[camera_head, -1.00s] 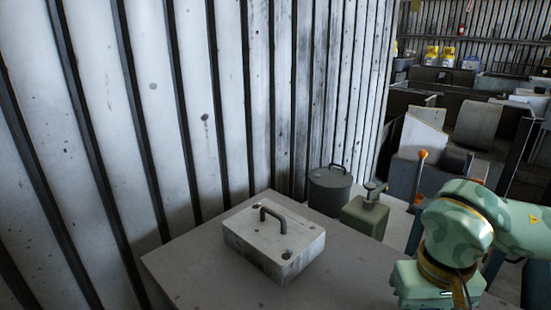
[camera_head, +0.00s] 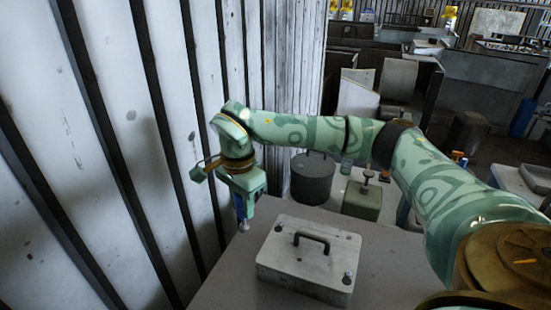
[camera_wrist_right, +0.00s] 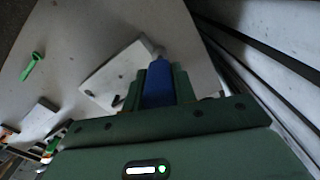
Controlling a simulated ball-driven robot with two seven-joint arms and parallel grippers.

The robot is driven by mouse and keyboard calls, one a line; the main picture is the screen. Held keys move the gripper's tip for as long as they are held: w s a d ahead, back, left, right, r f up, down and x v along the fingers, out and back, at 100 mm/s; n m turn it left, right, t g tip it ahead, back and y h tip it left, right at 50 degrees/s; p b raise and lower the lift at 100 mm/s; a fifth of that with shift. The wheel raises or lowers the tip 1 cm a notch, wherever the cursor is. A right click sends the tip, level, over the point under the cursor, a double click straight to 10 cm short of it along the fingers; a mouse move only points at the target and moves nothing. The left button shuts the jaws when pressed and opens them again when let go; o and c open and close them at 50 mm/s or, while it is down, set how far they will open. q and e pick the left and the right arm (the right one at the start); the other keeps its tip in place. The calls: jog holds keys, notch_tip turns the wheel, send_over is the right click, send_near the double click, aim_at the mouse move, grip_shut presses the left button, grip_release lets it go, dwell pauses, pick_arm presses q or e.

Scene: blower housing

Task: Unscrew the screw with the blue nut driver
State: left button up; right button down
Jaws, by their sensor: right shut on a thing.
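My right gripper (camera_head: 242,192) is shut on the blue nut driver (camera_head: 240,205), which points downward with its grey tip low. The tip appears just left of the far left corner of the pale housing (camera_head: 300,268); I cannot tell its height. The housing is a flat block with a dark handle on top. A dark screw head (camera_head: 347,278) shows at its near right corner, and a small dark spot (camera_head: 278,228) at its far left corner. In the right wrist view the blue driver (camera_wrist_right: 158,85) sits between the green fingers, its tip overlapping the housing's edge (camera_wrist_right: 115,75). My left gripper is out of view.
The grey table (camera_head: 225,283) is clear left of the housing. A dark round pot (camera_head: 312,180) and a green box with a knob (camera_head: 362,200) stand behind it. The corrugated wall (camera_head: 150,200) is close on the left. A bright green tool (camera_wrist_right: 33,65) lies apart in the right wrist view.

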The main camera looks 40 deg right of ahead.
pick_arm(q)
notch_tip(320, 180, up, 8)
jog(key=p, duration=0.6)
pick_arm(e)
jog(key=d+m, duration=1.2)
jog(key=m, duration=0.2)
jog(key=shift+f+b, duration=2.45)
jog(key=shift+b, duration=0.15)
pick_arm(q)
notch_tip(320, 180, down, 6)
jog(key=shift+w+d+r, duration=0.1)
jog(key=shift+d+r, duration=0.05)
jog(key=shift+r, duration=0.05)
pick_arm(e)
jog(key=shift+a, duration=0.1)
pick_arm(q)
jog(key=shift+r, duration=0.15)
pick_arm(e)
jog(key=shift+f, duration=0.1)
jog(key=shift+f, duration=0.2)
